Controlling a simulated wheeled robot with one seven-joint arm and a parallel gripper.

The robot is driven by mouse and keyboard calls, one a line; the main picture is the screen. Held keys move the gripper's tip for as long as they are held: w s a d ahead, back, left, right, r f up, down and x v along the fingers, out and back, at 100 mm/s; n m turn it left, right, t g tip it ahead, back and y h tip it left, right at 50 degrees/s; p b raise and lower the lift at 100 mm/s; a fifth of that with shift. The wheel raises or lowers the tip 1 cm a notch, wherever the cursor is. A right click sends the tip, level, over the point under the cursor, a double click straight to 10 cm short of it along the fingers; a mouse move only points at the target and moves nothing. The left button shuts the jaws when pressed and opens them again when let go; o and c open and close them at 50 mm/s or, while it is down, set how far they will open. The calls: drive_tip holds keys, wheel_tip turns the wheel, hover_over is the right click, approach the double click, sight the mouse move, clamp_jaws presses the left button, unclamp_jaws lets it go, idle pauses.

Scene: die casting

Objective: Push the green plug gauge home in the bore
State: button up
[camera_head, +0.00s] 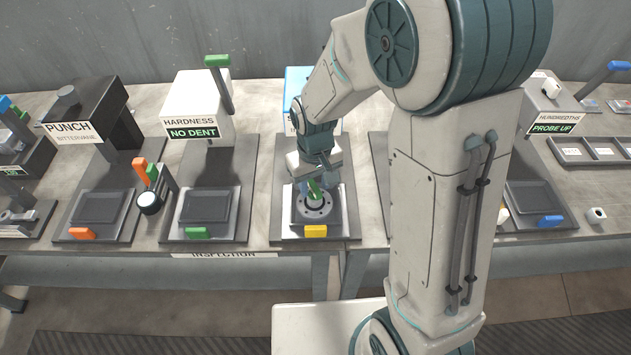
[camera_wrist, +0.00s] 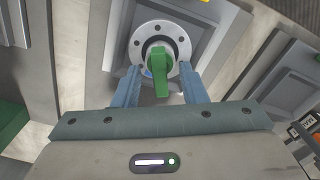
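The green plug gauge (camera_head: 314,189) stands in the bore of a round grey flange (camera_head: 313,210) with bolt holes. In the wrist view the green handle (camera_wrist: 159,72) rises from the middle of the flange (camera_wrist: 178,36); how deep the plug sits is hard to tell. My gripper (camera_wrist: 161,82) is above the flange, its two blue-grey fingers apart, one on each side of the handle with gaps between. In the head view my gripper (camera_head: 318,178) is pointing down over the part, and my arm hides some of this station.
The flange lies on a grey plate with a yellow tab (camera_head: 316,231). To the left are the hardness station (camera_head: 197,112) and the punch station (camera_head: 85,118), with a small stand holding orange and green handles (camera_head: 147,173) between them. A hundredths station (camera_head: 552,115) stands at right.

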sight(315, 186)
wheel_tip(315, 186, up, 14)
idle(0.6)
drive_tip(key=shift+f, duration=0.1)
idle(0.5)
drive_tip(key=s+d+r+m+t, duration=0.1)
drive_tip(key=s+d+m+t, duration=0.2)
drive_tip(key=s+d, duration=0.9)
drive_tip(key=shift+s+r+m, duration=0.15)
drive_tip(key=shift+s+m, duration=0.1)
drive_tip(key=shift+m, duration=0.45)
idle(0.8)
